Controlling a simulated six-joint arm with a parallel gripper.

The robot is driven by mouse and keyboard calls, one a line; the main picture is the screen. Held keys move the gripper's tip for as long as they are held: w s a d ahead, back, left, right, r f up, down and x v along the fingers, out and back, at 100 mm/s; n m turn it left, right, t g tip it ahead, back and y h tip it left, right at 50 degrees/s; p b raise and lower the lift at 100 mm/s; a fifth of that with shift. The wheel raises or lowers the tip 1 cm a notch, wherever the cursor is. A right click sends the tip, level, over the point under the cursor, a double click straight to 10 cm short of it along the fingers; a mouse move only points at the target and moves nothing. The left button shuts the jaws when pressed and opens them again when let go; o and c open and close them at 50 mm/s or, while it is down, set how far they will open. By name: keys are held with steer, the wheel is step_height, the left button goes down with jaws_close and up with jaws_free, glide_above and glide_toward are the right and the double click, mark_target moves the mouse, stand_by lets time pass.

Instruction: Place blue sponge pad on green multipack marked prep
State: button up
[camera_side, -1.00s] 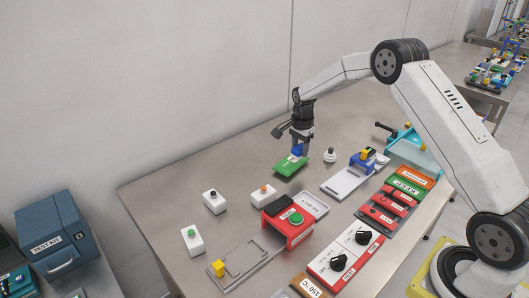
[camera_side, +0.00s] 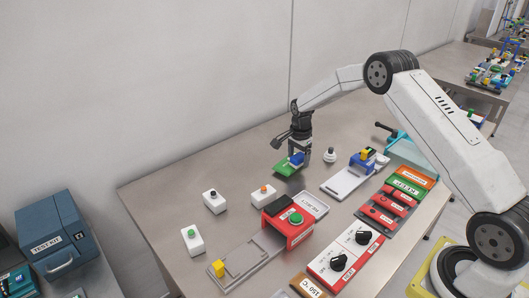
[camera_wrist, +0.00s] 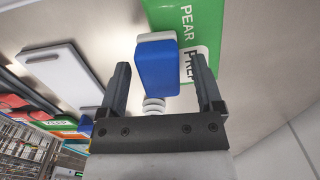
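The blue sponge pad (camera_side: 297,158) sits over one end of the green multipack (camera_side: 284,168), on the table. In the wrist view the pad (camera_wrist: 157,66) overlaps the multipack's label (camera_wrist: 190,27), which reads PEAR and PREP. The multipack's lower end is partly hidden. My gripper (camera_side: 301,153) points down at the pad. In the wrist view its fingers (camera_wrist: 161,70) stand on either side of the pad, with a narrow gap at each side. I cannot tell whether the pad's whole underside touches the multipack.
White stacked rings (camera_wrist: 153,105) show beside the pad; I cannot tell if they touch it. A white knobbed piece (camera_side: 330,155) and a white board (camera_side: 343,182) stand to the right. White button boxes (camera_side: 263,194) and a red stand (camera_side: 286,229) lie nearer the camera.

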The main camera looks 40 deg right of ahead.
mark_target(298, 157)
steer(key=shift+r, duration=0.2)
step_height(298, 157, up, 12)
stand_by(0.9)
stand_by(0.5)
steer(key=s+a+n+t, duration=0.1)
steer(key=s+a+n, duration=0.4)
steer(key=s, duration=0.3)
steer(key=s+a+f+n, duration=0.1)
steer(key=s+a+n, duration=0.4)
steer(key=s+n, duration=0.2)
steer(key=s+a+n+t, duration=0.1)
steer(key=s+a+n, duration=0.5)
steer(key=s, duration=0.5)
steer(key=shift+s+f+t, duration=0.2)
steer(key=shift+t, duration=0.1)
